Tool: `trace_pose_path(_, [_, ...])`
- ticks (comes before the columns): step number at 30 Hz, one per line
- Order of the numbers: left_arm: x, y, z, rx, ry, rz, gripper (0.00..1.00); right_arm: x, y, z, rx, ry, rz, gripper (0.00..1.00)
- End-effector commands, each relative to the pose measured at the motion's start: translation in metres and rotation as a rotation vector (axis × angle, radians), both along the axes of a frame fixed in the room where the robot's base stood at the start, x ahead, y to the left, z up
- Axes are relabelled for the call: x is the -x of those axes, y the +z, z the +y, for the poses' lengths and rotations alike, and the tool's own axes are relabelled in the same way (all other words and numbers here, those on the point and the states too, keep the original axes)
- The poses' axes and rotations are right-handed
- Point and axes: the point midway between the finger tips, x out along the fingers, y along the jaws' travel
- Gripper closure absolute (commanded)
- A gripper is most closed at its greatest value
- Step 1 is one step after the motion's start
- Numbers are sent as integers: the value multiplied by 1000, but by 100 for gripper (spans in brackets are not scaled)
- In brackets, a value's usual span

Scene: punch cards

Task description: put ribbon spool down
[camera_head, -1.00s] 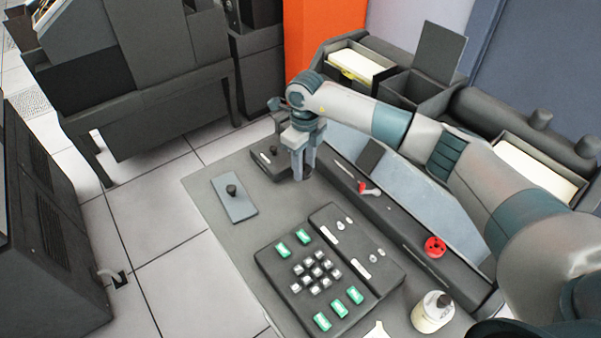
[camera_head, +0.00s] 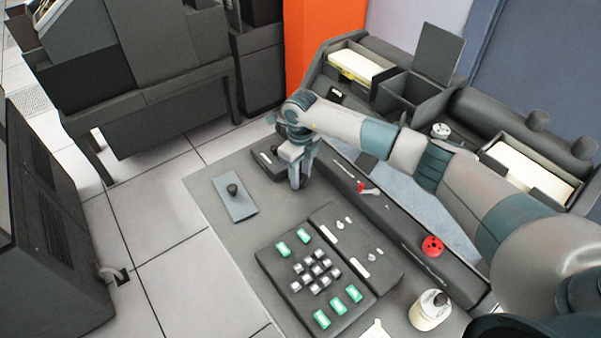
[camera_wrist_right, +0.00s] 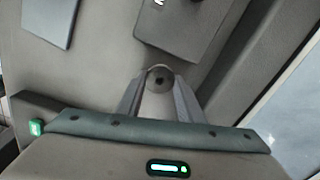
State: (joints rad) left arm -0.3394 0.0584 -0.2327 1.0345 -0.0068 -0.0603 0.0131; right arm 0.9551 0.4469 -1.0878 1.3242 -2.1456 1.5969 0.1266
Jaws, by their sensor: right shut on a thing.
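The ribbon spool (camera_wrist_right: 159,79) shows in the right wrist view as a small round grey disc with a dark hub. It sits between the fingertips of my right gripper (camera_wrist_right: 160,90), which is shut on it. In the head view my right gripper (camera_head: 299,180) points down over the far left part of the desk, beside the long dark console. The spool is hidden behind the fingers there. I cannot tell whether it touches the desk top (camera_head: 215,165). My left gripper is not in view.
A blue-grey plate with a black knob (camera_head: 233,190) lies left of my right gripper. A keypad panel (camera_head: 315,270) is nearer. A dark block (camera_head: 265,160) is close beside the gripper. Bare desk lies between plate and keypad.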

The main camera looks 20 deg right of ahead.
Motion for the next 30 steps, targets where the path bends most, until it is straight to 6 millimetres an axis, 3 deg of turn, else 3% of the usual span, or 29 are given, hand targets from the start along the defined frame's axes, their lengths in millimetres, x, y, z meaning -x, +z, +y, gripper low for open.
trace_pose_path(12, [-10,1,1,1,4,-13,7,0,-3,0,0,0,0,87])
trace_pose_path(13, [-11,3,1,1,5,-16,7,0,-3,0,0,0,0,64])
trace_pose_path(15, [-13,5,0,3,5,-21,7,0,-2,0,0,0,0,47])
trace_pose_path(30, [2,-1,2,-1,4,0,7,-1,4,0,0,1,-1,47])
